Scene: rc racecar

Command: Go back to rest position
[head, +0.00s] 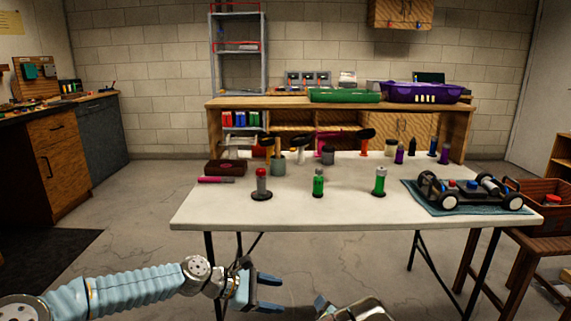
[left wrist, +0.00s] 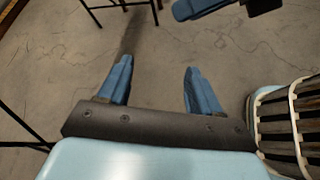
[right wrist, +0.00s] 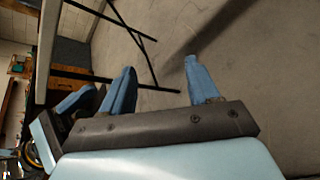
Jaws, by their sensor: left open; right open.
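My left gripper (head: 275,293) is in front of the white table, below its top, with nothing between its fingers. In the left wrist view its two blue fingers (left wrist: 157,88) are spread apart over bare floor. My right gripper (head: 322,304) shows only in part at the bottom edge of the head view. In the right wrist view its fingers (right wrist: 160,88) are spread apart and empty, with floor and table legs beyond. The two grippers are close to each other, and each wrist view shows part of the other arm's gripper.
A wooden stool (head: 525,245) is at the right.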

